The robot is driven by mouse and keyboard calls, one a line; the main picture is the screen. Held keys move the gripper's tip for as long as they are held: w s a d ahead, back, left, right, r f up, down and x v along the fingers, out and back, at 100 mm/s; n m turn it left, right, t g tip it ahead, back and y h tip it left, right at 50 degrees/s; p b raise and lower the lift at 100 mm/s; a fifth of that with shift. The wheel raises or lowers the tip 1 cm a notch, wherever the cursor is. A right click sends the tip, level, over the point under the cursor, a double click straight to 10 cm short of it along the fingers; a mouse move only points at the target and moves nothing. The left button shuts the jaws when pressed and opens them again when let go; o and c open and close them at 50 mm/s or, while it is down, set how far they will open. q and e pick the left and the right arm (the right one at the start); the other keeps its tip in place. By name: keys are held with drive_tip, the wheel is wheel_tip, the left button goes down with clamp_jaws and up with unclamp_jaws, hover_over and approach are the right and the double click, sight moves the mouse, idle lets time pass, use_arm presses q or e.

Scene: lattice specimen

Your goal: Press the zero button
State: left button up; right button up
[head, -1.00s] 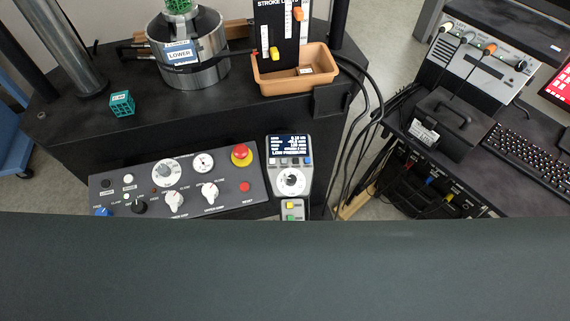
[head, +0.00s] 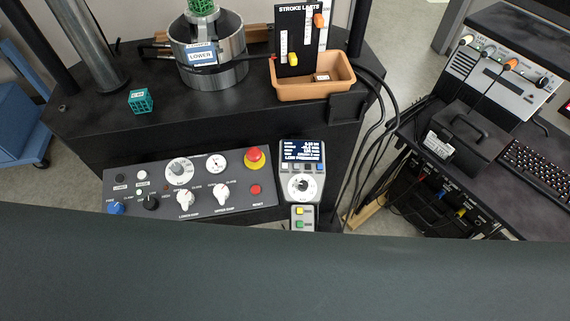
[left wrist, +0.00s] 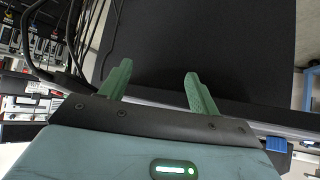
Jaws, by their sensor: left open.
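The grey handset (head: 302,170) with a lit display, a dial and a row of small buttons hangs on the front of the black machine, right of the control panel. Below its dial are a yellow and a green button. The small labels are too small to read, so I cannot tell which button is zero. My left gripper (left wrist: 155,85) shows in the left wrist view with two green fingers apart and nothing between them. It does not touch the handset in any view. My right gripper is not in view.
The control panel (head: 195,188) holds knobs and a red stop button (head: 255,158). An orange tray (head: 313,88), a steel cylinder (head: 213,65) and a teal lattice cube (head: 140,100) are on the machine top. Black cables hang right of the handset. A side desk with a keyboard (head: 540,165) stands right.

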use_arm(q)
clamp_jaws()
idle(0.5)
idle(1.3)
